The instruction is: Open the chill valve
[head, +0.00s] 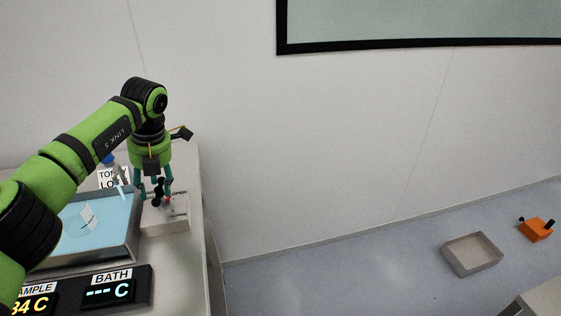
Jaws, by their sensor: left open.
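My left gripper (155,192) points straight down over a light grey box (173,221) at the right end of the bench. Its fingers are open, on either side of a small dark part above the box. I cannot tell whether that part is the chill valve's handle or the gripper's own pads, nor whether they touch it. A small red spot shows beside the fingers. An OPEN label (179,192) is on the box; the rest of the lettering is hidden. My right gripper is out of view.
A blue bath tray (130,255) lies left of the box, with a white piece in it. A BATH display (111,288) reading "--- C" stands in front. The bench ends just right of the box. A grey open bin (471,254) and an orange item (535,229) are on the floor.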

